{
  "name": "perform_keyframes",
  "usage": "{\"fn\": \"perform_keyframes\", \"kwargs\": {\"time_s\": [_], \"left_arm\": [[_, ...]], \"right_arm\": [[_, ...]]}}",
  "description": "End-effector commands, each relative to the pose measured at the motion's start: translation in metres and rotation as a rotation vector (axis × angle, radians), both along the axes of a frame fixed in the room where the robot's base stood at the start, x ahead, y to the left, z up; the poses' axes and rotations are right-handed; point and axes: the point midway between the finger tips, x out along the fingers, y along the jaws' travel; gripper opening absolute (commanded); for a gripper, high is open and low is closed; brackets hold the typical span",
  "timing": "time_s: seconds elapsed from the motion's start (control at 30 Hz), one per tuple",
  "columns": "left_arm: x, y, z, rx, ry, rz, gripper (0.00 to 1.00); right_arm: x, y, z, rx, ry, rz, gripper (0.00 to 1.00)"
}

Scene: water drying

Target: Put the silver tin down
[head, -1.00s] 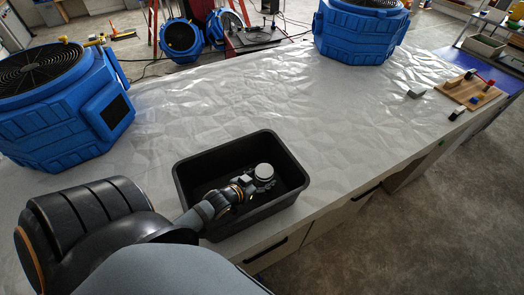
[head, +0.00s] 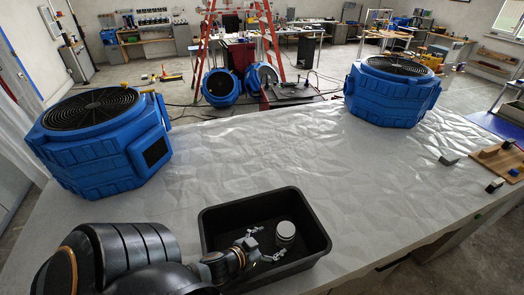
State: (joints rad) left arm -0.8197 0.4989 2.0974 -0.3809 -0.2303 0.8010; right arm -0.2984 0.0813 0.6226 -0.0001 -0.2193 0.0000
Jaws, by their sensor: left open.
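The silver tin (head: 285,231) is a small round can with a pale lid. It stands upright inside the black bin (head: 315,220), right of the bin's middle. My left gripper (head: 268,246) is inside the bin, just left of the tin. Its fingers are spread apart and hold nothing. A small gap shows between the fingers and the tin. My right gripper is not in view.
The bin stands on a plastic-covered counter (head: 270,140), near its front edge. A blue air mover (head: 100,145) stands at the left and another (head: 392,92) at the back right. A wooden board (head: 500,162) with small items lies far right. The counter's middle is clear.

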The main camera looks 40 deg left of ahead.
Motion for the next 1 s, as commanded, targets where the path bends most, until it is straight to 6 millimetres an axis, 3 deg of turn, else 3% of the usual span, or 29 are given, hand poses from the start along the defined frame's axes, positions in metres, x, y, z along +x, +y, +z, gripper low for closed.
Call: {"fn": "perform_keyframes", "kwargs": {"time_s": [0.2,0.4,1.0], "left_arm": [[-0.025,0.002,0.009,0.006,0.007,-0.006,0.86],[-0.038,0.003,0.017,0.003,0.004,-0.004,0.86],[-0.042,0.003,0.021,-0.004,-0.003,0.0,0.86]], "right_arm": [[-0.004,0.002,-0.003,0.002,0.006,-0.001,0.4],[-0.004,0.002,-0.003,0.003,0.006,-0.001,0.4],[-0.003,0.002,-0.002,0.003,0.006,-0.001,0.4]]}}
